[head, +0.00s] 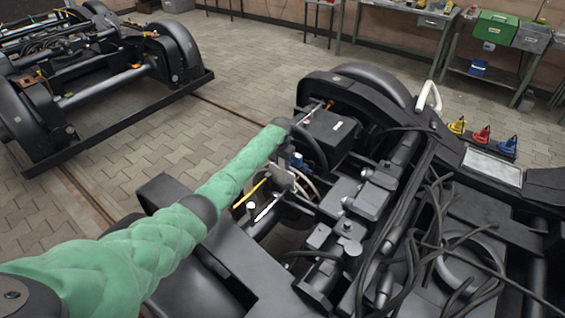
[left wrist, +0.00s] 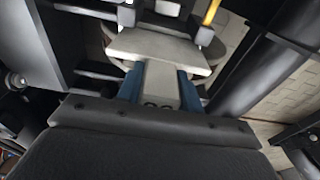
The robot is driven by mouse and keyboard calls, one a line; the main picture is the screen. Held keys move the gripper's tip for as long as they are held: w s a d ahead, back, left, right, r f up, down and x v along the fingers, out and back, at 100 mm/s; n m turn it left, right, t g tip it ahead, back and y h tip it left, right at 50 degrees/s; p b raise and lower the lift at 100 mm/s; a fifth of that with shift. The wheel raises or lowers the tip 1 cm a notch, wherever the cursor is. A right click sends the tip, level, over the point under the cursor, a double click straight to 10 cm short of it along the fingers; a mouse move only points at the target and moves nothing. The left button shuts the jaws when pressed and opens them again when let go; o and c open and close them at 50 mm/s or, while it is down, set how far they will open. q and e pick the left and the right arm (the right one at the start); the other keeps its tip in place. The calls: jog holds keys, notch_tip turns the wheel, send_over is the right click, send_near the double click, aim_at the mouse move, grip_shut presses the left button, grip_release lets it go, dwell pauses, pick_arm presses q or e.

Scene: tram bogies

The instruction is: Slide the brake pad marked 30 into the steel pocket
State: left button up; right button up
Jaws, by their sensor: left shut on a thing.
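My left gripper (head: 294,163) reaches down into the near bogie under the green-sleeved arm. In the left wrist view its two blue fingers (left wrist: 160,88) are shut on the narrow stem of a pale grey brake pad (left wrist: 155,46). Dark marks on the stem are partly hidden and I cannot read them surely. The pad's broad plate points away from the gripper, among metal parts of the bogie. The pad also shows as a grey patch in the head view (head: 282,181). I cannot clearly make out the steel pocket, or whether the pad touches it. My right gripper is not in view.
A yellow rod (head: 249,194) and a pale rod (head: 267,207) lie close left of the gripper. A black box (head: 333,131) stands right of it. Black cables (head: 420,220) cover the bogie's right side. Another bogie (head: 90,85) stands at the back left, with paved floor between.

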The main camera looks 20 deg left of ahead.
aim_at(282, 168)
pick_arm(q)
jog(key=shift+f+b, duration=0.35)
jog(key=shift+f, duration=0.55)
dwell(1.2)
jog(key=shift+p, duration=0.35)
jog(key=shift+f+b, duration=0.6)
jog(key=shift+f, duration=0.9)
dwell(0.7)
jog(key=shift+p, duration=0.35)
dwell(1.0)
dwell(0.5)
